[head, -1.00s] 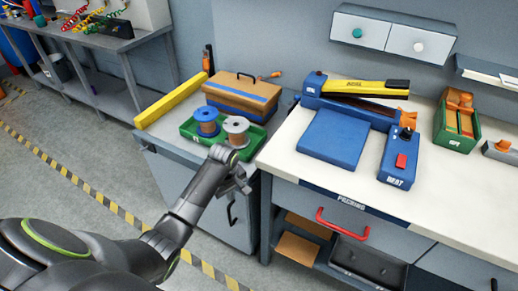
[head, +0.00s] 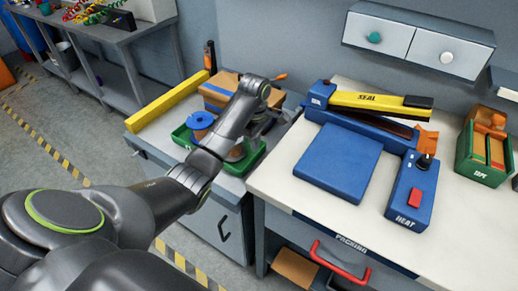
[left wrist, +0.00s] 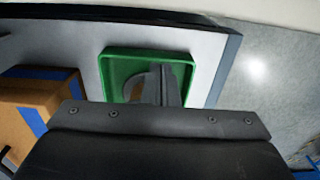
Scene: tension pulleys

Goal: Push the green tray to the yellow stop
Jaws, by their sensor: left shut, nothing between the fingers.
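The green tray (head: 181,137) sits on the grey side bench in the head view. It holds two spools: one blue-topped (head: 200,121), and another (head: 236,153) mostly hidden behind my left arm. The yellow stop (head: 168,101) is a long bar at the bench's left side, apart from the tray. My left gripper (head: 268,122) is shut and empty, above the tray's right end and close to the white bench. In the left wrist view the tray (left wrist: 150,53) shows beyond the gripper body, which hides part of it. My right gripper is out of view.
A cardboard box with blue tape (head: 216,91) stands behind the tray and also shows in the left wrist view (left wrist: 38,110). The white packing bench (head: 300,200) with a blue heat sealer (head: 340,160) lies to the right. Bare bench top lies beside the yellow bar.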

